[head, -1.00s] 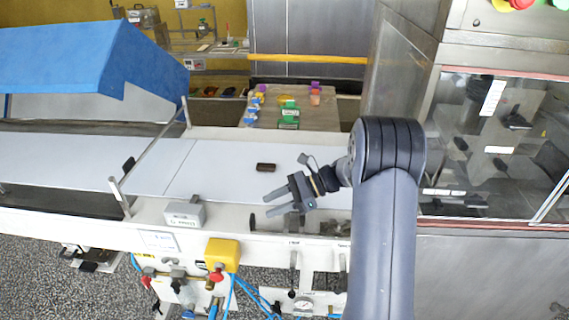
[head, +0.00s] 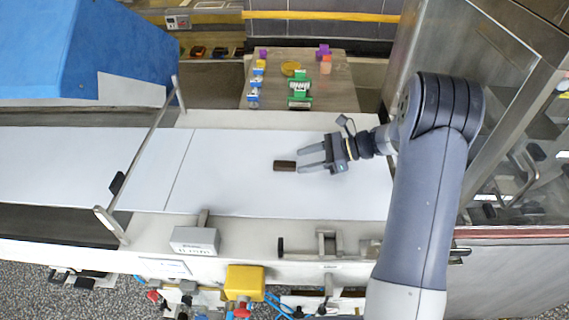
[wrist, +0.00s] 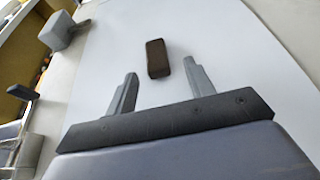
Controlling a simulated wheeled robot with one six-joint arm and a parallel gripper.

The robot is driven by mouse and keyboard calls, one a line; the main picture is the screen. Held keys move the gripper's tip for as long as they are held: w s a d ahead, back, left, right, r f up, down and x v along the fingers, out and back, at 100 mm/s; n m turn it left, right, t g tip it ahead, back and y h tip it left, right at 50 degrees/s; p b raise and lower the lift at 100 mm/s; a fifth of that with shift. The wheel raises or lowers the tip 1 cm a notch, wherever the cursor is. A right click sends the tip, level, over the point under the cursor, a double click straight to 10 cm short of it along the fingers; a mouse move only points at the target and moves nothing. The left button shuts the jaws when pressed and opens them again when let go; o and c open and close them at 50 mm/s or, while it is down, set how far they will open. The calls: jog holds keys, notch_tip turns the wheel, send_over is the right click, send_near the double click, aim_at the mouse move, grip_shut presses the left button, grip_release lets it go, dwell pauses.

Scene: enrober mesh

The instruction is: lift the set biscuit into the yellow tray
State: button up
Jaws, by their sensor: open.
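The set biscuit, a small dark brown bar (head: 285,166), lies on the white belt. It also shows in the wrist view (wrist: 157,58), just ahead of the gap between the fingers. My gripper (head: 301,159) is open and empty, with its fingertips close to the right end of the biscuit. The wrist view shows both fingers (wrist: 161,72) apart, with nothing between them. I cannot surely identify the yellow tray. A small round yellow thing (head: 292,69) sits on the back bench.
The bench (head: 272,96) behind the belt holds several small coloured items. A thin rail (head: 148,148) crosses the belt at left, near a blue hood (head: 60,50). A grey box (head: 195,240) sits on the front edge. The white belt (head: 235,180) around the biscuit is mostly clear.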

aim_at(283, 164)
jog(key=shift+s+a, duration=0.1)
jog(key=shift+a, duration=0.25)
jog(key=p+x, duration=0.2)
jog(key=x, duration=0.1)
jog(key=shift+s+a+r, duration=0.1)
jog(key=shift+a+r, duration=0.2)
jog(key=shift+a, duration=0.15)
jog(key=shift+a+f, duration=0.3)
jog(key=shift+a, duration=0.1)
jog(key=c, duration=0.9)
